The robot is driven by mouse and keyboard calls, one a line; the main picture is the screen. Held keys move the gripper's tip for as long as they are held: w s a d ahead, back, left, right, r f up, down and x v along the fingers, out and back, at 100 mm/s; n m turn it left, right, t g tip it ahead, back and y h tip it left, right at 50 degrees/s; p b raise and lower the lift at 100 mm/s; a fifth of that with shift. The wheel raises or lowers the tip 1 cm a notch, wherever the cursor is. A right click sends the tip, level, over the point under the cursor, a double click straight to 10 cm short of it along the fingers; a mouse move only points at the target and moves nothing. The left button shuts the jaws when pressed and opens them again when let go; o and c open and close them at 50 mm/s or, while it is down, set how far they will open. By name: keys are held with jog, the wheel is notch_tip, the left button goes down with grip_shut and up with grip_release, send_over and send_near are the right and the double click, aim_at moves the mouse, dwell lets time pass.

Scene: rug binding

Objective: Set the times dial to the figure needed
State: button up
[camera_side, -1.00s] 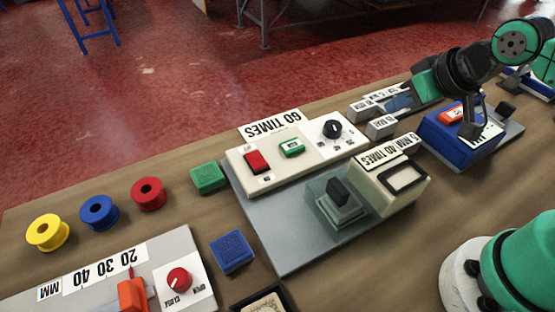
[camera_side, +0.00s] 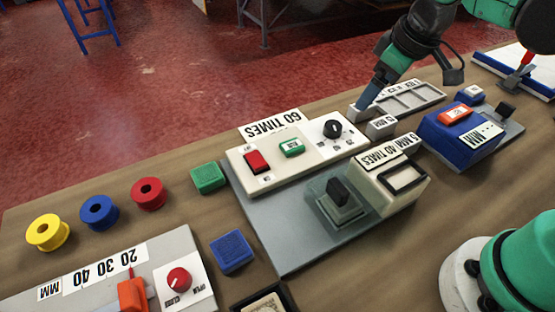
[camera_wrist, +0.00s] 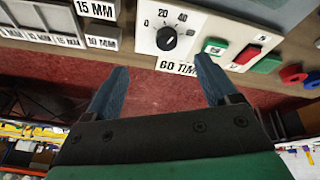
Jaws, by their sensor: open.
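The times dial (camera_side: 332,128) is a black round knob on a white plate at the right end of the cream control panel (camera_side: 240,157). In the wrist view the dial (camera_wrist: 166,38) has 0, 20 and 40 printed around it; where its pointer stands is too small to tell. A card reading "60 TIMES" (camera_side: 268,123) stands along the panel's back edge. My gripper (camera_wrist: 160,78) has two blue fingers, apart and empty. In the side view its fingers (camera_side: 368,94) are to the right of the dial and behind it, not touching it.
A red switch (camera_side: 257,161) and a green button (camera_side: 291,147) share the panel. A cream box labelled "5 MM 40 TIMES" (camera_side: 412,200) stands in front. A compartment tray (camera_side: 430,93) and blue box (camera_side: 447,138) are at right. Small MM-labelled blocks sit near my fingers.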

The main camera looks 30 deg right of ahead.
aim_at(334, 125)
jog(key=w+f+n+g, duration=0.1)
jog(key=w+n, duration=0.1)
jog(key=w+a+f+n+g, duration=0.1)
jog(key=w+f+n, duration=0.1)
jog(key=w+f+n+g, duration=0.1)
jog(key=w+n+g, duration=0.1)
jog(key=shift+a+f, duration=0.15)
jog(key=shift+f, duration=0.15)
jog(key=shift+w+f, duration=0.15)
jog(key=shift+f, duration=0.15)
jog(key=shift+f+n+g, duration=0.3)
jog(key=shift+f, duration=0.3)
jog(key=shift+a+f, duration=0.15)
jog(key=shift+f, duration=2.15)
grip_shut()
